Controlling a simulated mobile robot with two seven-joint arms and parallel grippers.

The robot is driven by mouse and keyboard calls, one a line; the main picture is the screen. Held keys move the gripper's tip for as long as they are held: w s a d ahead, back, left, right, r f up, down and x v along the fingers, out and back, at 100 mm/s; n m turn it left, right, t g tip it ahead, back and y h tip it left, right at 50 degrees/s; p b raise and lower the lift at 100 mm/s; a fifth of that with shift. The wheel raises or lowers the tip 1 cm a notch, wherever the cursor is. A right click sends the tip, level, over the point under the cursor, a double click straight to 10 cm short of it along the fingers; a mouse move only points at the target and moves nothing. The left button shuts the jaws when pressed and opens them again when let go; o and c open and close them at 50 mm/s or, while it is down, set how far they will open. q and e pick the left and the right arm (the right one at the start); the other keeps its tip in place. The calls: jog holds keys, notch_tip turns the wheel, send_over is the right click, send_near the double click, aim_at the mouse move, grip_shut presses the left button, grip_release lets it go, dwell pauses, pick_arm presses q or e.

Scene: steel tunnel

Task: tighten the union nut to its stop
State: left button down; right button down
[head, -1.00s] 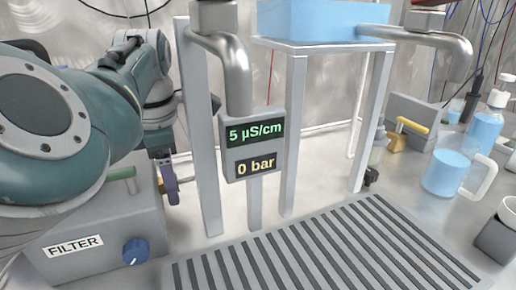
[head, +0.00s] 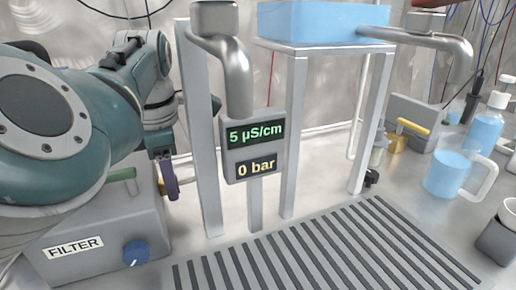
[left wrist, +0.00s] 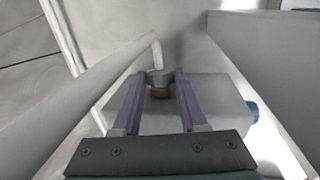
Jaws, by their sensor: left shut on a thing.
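The union nut (left wrist: 157,76) shows in the left wrist view as a small grey ring with a brass-coloured part below it, beside the grey filter box (left wrist: 215,100). My left gripper (left wrist: 160,74) has its two purple fingers on either side of the nut and is shut on it. In the head view my left gripper (head: 169,180) is at the right side of the filter box (head: 95,235), where the fingers largely hide the nut. My right gripper is not in view.
A display post (head: 253,150) reads 5 µS/cm and 0 bar. Upright posts (head: 200,140) stand close right of my left gripper. A slotted drain grate (head: 320,250) lies in front. A jug (head: 445,172) and bottle (head: 486,125) stand at right.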

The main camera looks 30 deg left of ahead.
pick_arm(q)
jog(key=shift+w+a+g+h, duration=0.1)
jog(key=shift+g+h, duration=0.5)
jog(key=shift+c, duration=2.2)
grip_release()
jog(key=shift+r, duration=0.1)
notch_tip(320, 180, up, 10)
jog(key=p, duration=0.2)
jog(key=shift+d, duration=0.2)
